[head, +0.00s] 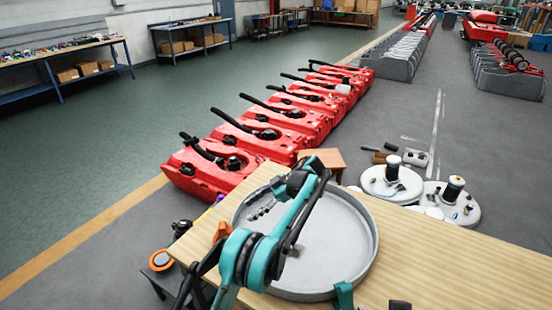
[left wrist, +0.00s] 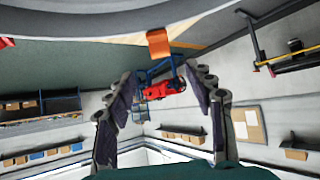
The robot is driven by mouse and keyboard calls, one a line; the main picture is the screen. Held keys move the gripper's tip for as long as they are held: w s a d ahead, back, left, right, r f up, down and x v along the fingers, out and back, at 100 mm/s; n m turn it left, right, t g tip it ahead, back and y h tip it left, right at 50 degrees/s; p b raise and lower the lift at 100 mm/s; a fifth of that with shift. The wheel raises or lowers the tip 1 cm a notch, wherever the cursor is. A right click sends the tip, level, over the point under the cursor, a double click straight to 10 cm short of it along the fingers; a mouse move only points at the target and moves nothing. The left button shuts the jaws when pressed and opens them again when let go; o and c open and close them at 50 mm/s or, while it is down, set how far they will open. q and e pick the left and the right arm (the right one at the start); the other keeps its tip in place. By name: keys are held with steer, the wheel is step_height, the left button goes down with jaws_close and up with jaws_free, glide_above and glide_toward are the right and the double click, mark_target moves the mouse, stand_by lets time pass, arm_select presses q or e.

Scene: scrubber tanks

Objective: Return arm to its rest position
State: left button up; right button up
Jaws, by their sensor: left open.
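My left arm reaches over a large round grey tray (head: 335,250) on a wooden table. The arm is folded, with its teal elbow high over the tray. My left gripper (head: 258,212) is small and dark in the head view, above the left part of the tray. In the left wrist view the gripper (left wrist: 163,80) is open, its two dark fingers spread with nothing held between them. My right gripper does not show.
The wooden table (head: 450,270) has free room at right. An orange piece (head: 222,231) is at the tray's left edge; it also shows in the left wrist view (left wrist: 158,42). Red tanks (head: 285,140) with black hoses stand in a row behind. White round parts (head: 392,183) lie beyond the table.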

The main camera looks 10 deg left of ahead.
arm_select(q)
steer(key=s+a+r+m+t+h, duration=0.3)
steer(key=s+r+m+t+h, duration=0.2)
steer(key=s+r+m, duration=0.65)
steer(key=s+d+f+m+t+h, duration=0.2)
steer(key=s+f+m, duration=0.2)
steer(key=s, duration=0.6)
steer(key=s+d+f+m+t+h, duration=0.1)
steer(key=s+f+m+t+h, duration=0.2)
steer(key=s+m, duration=0.3)
steer(key=s+f, duration=0.1)
steer(key=s, duration=0.4)
steer(key=shift+s+d, duration=0.15)
steer(key=shift+d, duration=0.25)
